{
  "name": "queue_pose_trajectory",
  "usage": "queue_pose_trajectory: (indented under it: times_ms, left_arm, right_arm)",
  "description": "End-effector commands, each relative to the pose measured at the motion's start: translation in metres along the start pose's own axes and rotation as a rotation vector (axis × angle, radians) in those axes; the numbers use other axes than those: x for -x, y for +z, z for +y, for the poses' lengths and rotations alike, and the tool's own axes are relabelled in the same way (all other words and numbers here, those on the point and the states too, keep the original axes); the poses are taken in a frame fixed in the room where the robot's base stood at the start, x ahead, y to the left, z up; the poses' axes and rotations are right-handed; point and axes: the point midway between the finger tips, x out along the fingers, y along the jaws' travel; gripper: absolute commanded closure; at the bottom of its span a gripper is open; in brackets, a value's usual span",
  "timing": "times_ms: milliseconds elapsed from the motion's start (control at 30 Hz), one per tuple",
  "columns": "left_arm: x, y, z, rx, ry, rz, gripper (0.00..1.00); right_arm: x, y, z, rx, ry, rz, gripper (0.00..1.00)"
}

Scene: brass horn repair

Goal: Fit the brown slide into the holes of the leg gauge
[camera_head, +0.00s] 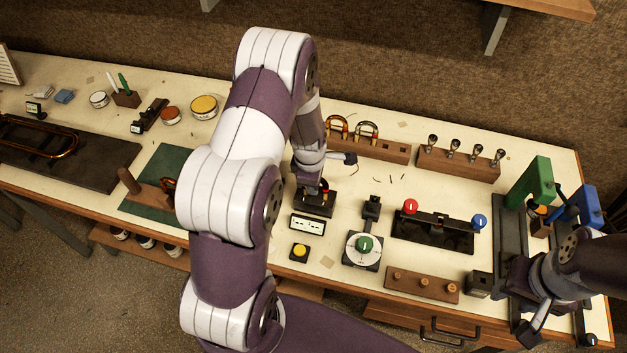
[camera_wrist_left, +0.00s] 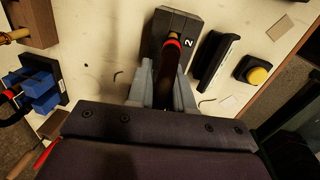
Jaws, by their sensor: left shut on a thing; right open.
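My left gripper (camera_head: 317,184) is shut on the brown slide (camera_wrist_left: 168,72), which stands between its two fingers in the left wrist view. The slide's near end has a red band and a brass-coloured tip. That end lies over the dark block of the leg gauge (camera_head: 314,208), marked 2 in the left wrist view (camera_wrist_left: 186,22). The holes are hidden, and I cannot tell whether the tip is above or inside one. The slide's other end is hidden by the gripper. My right gripper (camera_head: 530,308) is open and empty at the bench's right end.
A display (camera_head: 308,224) and a yellow button (camera_head: 300,251) stand in front of the gauge. A wooden rack (camera_head: 385,150) with U-shaped slides is behind it. A round dial device (camera_head: 362,250) stands to the right. Green (camera_head: 535,183) and blue (camera_head: 585,205) fixtures stand by my right arm.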

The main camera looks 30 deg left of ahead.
Motion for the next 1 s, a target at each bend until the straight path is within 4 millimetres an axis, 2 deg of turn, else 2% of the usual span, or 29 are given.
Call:
queue_pose_trajectory:
  times_ms: [467, 500, 567, 867, 1000]
  left_arm:
    - [-0.013, 0.0, -0.002, 0.0, 0.001, 0.0, 1.0]
    - [-0.011, 0.0, -0.001, 0.0, 0.001, 0.0, 0.67]
    - [-0.011, 0.0, -0.001, 0.0, 0.001, 0.0, 0.5]
    - [-0.01, 0.0, -0.001, 0.0, 0.001, 0.0, 0.5]
    - [0.004, 0.0, -0.001, 0.001, 0.004, 0.0, 0.5]
  right_arm:
    - [-0.009, 0.001, 0.0, 0.0, 0.0, 0.0, 0.57]
    - [-0.007, 0.001, 0.0, 0.0, 0.0, 0.0, 0.57]
    - [-0.007, 0.001, 0.0, 0.0, 0.0, 0.0, 0.57]
    - [-0.008, 0.001, 0.0, 0.0, 0.0, 0.0, 0.57]
    - [-0.011, 0.001, 0.0, 0.0, 0.0, 0.0, 0.57]
